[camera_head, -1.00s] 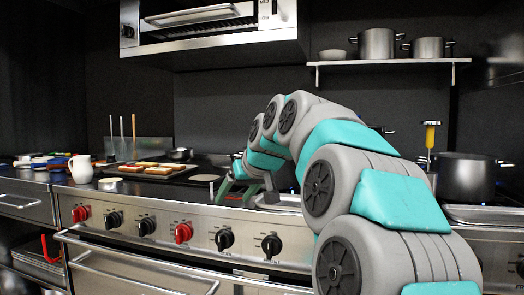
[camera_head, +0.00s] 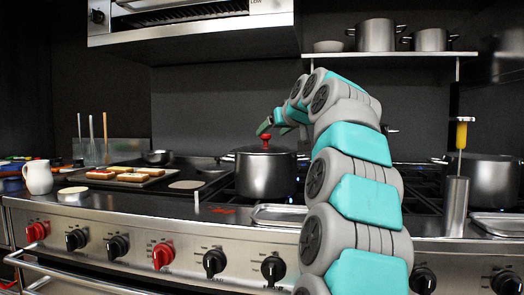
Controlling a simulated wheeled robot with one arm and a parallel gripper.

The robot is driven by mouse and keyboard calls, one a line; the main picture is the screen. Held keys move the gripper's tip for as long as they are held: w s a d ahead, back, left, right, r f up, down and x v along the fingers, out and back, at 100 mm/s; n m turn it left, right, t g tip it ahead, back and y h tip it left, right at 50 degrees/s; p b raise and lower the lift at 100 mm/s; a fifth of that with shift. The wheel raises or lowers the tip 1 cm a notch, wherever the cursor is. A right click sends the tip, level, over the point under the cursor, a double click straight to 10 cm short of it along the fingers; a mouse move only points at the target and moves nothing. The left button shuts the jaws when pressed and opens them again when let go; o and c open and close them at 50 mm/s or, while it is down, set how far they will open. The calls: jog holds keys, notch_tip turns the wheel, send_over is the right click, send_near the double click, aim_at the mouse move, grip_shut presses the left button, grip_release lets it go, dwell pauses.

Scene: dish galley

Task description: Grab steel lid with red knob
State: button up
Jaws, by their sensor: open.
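The steel lid (camera_head: 254,150) with a red knob (camera_head: 265,141) sits on a dark steel pot (camera_head: 264,176) on the stove. My gripper (camera_head: 268,125) is open and just above the red knob. I cannot tell whether the fingers touch the knob.
A griddle tray with food (camera_head: 125,176) and a white jug (camera_head: 38,177) are to the left. A steel tray (camera_head: 277,214) lies in front of the pot. A large pot (camera_head: 490,180) stands at the right. A shelf (camera_head: 400,53) with pots is above.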

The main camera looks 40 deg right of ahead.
aim_at(266, 136)
jog(key=shift+x, duration=0.85)
jog(key=shift+w+d+f+p, duration=0.1)
jog(key=shift+w+d+p, duration=0.2)
jog(key=shift+w, duration=0.3)
jog(key=shift+p+x, duration=0.35)
jog(key=shift+x, duration=1.55)
jog(key=shift+d, duration=0.1)
jog(key=shift+c, duration=0.2)
grip_shut()
